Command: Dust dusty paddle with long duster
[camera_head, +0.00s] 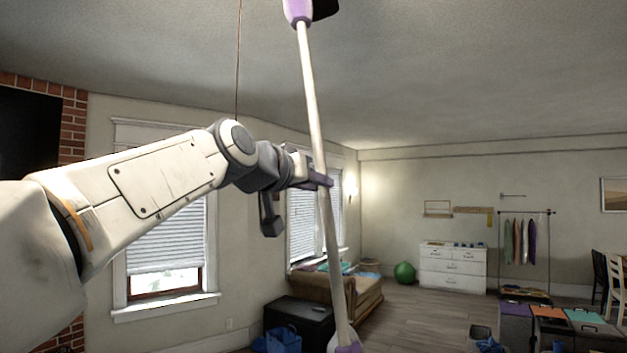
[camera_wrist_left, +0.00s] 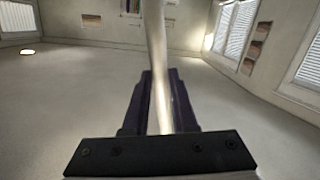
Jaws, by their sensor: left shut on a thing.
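My left gripper (camera_head: 318,182) is shut on the long duster (camera_head: 309,95), around the middle of its white pole. The pole stands nearly upright, leaning a little, with purple parts at its top and bottom ends. A dark piece shows beside the top end at the upper frame edge; it is cut off, so I cannot tell what it is. In the left wrist view the pole (camera_wrist_left: 156,45) runs between the fingers of my left gripper (camera_wrist_left: 162,105). I cannot make out the dusty paddle in either view. My right gripper is not in view.
A thin cord (camera_head: 238,60) hangs from above, left of the pole. Beyond are a window (camera_head: 165,245), a black chest (camera_head: 298,318), a brown sofa (camera_head: 365,298), a white dresser (camera_head: 452,268) and a clothes rack (camera_head: 525,212). Open floor (camera_head: 430,305) lies between the sofa and dresser.

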